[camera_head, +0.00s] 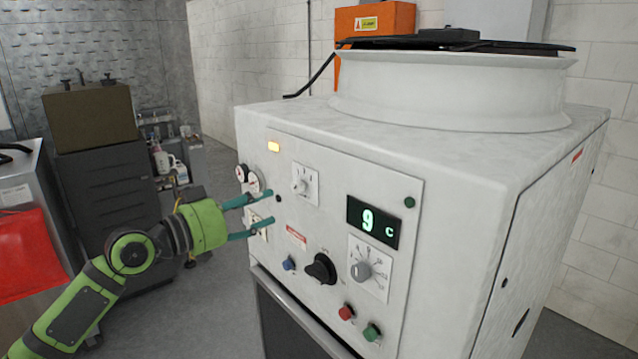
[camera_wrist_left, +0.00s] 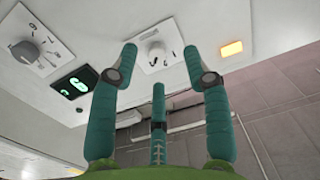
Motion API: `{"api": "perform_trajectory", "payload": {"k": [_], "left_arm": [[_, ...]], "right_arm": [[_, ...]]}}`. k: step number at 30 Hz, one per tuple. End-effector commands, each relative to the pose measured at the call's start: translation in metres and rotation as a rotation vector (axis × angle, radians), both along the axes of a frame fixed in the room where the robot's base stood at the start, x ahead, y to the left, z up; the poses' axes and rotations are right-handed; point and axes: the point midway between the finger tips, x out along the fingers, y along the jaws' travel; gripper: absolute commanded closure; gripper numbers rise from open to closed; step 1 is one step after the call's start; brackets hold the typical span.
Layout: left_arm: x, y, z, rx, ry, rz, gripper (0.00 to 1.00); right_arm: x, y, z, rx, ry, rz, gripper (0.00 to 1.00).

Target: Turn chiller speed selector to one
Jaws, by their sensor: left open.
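The white control panel (camera_head: 330,225) of the chiller carries several knobs. A small white knob (camera_head: 302,186) sits on a square marked plate at the upper left of the panel. A grey knob (camera_head: 361,271) sits on a larger marked plate below the green display. I cannot read which one is the speed selector. My left gripper (camera_head: 270,206) is open and empty in front of the panel's left part. In the left wrist view the white knob (camera_wrist_left: 154,57) shows between the spread fingers (camera_wrist_left: 158,62), apart from them. Its exact setting is too small to read.
The display (camera_head: 373,222) reads 9 C. A black knob (camera_head: 320,269), a red button (camera_head: 346,312) and a green button (camera_head: 372,332) are lower down. A lit yellow lamp (camera_head: 273,146) is at the top left. A dark cabinet (camera_head: 115,190) stands behind my left arm.

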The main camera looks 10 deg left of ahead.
Motion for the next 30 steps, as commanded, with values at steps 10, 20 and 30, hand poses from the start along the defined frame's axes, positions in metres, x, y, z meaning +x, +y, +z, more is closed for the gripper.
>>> {"api": "perform_trajectory", "payload": {"k": [10,20,30], "left_arm": [[0.014,-0.029,0.024,0.002,-0.023,-0.041,0.52],[0.043,-0.051,0.019,0.006,-0.023,-0.038,0.52],[0.045,-0.053,0.017,0.007,-0.023,-0.037,0.72]], "right_arm": [[-0.006,0.004,0.021,0.006,0.008,-0.001,0.60],[-0.015,0.008,0.035,0.010,0.023,0.000,0.60],[-0.003,0.004,0.035,0.005,0.003,0.002,0.60]]}}
